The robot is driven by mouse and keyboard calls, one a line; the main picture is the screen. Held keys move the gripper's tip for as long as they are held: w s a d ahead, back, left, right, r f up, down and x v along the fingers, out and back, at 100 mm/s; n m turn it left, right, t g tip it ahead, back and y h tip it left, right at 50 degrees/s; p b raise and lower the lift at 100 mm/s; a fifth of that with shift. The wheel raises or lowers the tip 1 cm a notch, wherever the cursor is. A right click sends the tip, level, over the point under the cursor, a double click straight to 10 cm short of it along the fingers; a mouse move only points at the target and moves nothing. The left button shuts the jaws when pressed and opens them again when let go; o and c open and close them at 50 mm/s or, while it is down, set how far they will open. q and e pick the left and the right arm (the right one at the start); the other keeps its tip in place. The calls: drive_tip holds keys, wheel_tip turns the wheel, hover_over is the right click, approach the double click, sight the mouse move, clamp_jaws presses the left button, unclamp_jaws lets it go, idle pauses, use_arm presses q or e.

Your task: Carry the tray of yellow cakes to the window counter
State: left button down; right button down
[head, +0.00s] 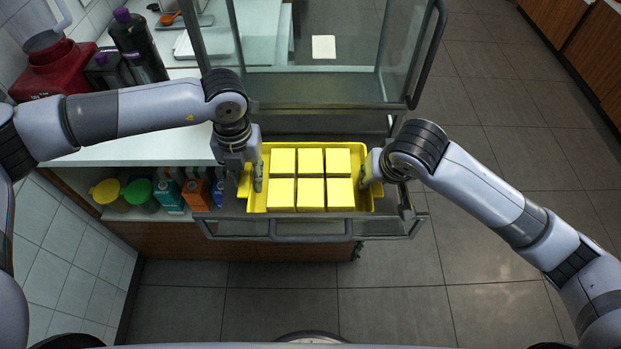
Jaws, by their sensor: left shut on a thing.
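The yellow tray (312,212) holds several yellow block-shaped cakes (311,180) in two rows. It looks level, at an open glass-fronted case in the middle of the head view. My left gripper (257,178) is at the tray's left end, shut on its edge. My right gripper (368,170) is at the tray's right end, close against the rim. Its fingers are partly hidden, and I cannot tell whether they grip. I cannot tell which surface is the window counter.
The glass case (310,90) stands behind the tray, with a framed panel (285,229) in front. A white counter (130,150) is at left, with dark bottles (138,45) and a red appliance (53,65). Cartons and jars fill a shelf below. Tiled floor (500,130) is open at right.

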use_arm(q)
drive_tip(key=shift+r, duration=0.1)
use_arm(e)
drive_tip(key=shift+s+d, duration=0.1)
